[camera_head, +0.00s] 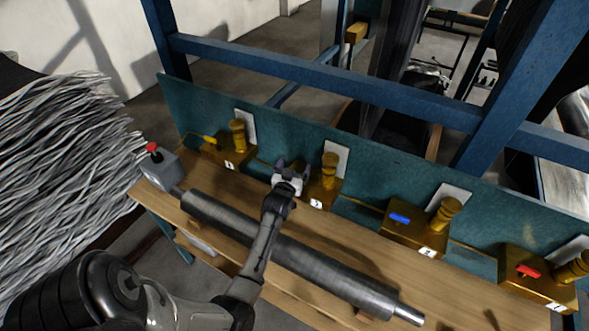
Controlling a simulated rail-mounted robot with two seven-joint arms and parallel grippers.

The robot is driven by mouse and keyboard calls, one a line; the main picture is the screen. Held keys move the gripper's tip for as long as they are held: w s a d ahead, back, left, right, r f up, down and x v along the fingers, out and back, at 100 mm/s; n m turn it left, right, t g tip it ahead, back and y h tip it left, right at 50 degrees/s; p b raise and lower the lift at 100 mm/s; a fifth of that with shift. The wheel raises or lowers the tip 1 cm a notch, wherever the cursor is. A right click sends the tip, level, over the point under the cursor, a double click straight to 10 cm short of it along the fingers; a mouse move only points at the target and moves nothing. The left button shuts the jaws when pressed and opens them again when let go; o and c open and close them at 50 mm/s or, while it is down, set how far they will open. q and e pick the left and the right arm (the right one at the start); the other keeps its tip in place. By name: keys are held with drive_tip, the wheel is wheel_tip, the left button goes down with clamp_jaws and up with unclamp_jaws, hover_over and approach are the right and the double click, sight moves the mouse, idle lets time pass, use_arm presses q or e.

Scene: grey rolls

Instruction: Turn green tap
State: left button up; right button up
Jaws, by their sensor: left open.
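Several brass valve blocks stand in a row on a wooden shelf (450,287). No green tap handle shows. The second brass valve block from the left (321,191) has its handle area covered by my left gripper (292,168). The gripper is open, with its fingers pointing away from me toward the teal back panel. I cannot tell whether it touches anything there. My left arm reaches up to it from the lower left, across the grey roll. My right gripper is not in view.
Other valves carry a yellow tap (209,140), a blue tap (399,218) and a red tap (528,270). A grey roll (330,268) lies along the shelf front. A grey box with a red button (153,148) sits at the left end. Blue beams (330,75) stand behind.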

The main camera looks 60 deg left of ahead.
use_arm(q)
drive_tip(key=shift+c, duration=0.4)
drive_tip(key=c, duration=0.8)
drive_tip(key=shift+r+m+t+h+p, duration=0.2)
drive_tip(key=shift+m+t+h+p, duration=0.4)
drive_tip(key=shift+h+p, duration=0.15)
drive_tip(key=shift+c, duration=0.2)
drive_tip(key=shift+w+d+f+m+t+h+p, duration=0.1)
drive_tip(key=shift+m+t+h+p, duration=0.05)
drive_tip(key=shift+m+t+h, duration=0.2)
drive_tip(key=shift+d+f+m+t+h+p, duration=0.15)
drive_tip(key=shift+m+h, duration=0.1)
drive_tip(key=shift+h, duration=0.15)
drive_tip(key=shift+a, duration=0.1)
drive_tip(key=o, duration=0.9)
